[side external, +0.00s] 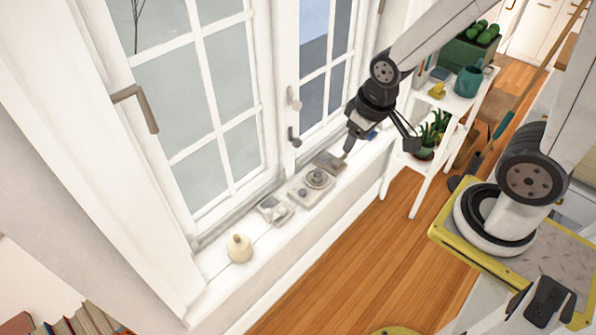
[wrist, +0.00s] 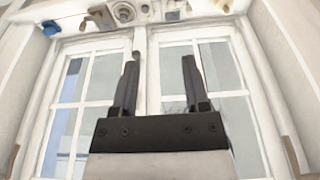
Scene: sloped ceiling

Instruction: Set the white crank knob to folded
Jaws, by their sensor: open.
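On the window sill, a small grey plate bears a white piece that looks like the crank knob (side external: 275,209); its exact fold is too small to tell. It also shows at the top of the wrist view (wrist: 172,11). My gripper (side external: 379,148) is open and empty, above the right end of the sill, well right of the white piece and apart from it. In the wrist view my gripper (wrist: 161,58) has its two dark fingers spread, with only window behind them.
Beside it on the sill are a plate with a round dial (side external: 318,179), a grey block (side external: 329,162) and a cream rounded knob (side external: 239,248). Window handles (side external: 294,137) jut out above the sill. A white shelf (side external: 455,100) with plants stands at right.

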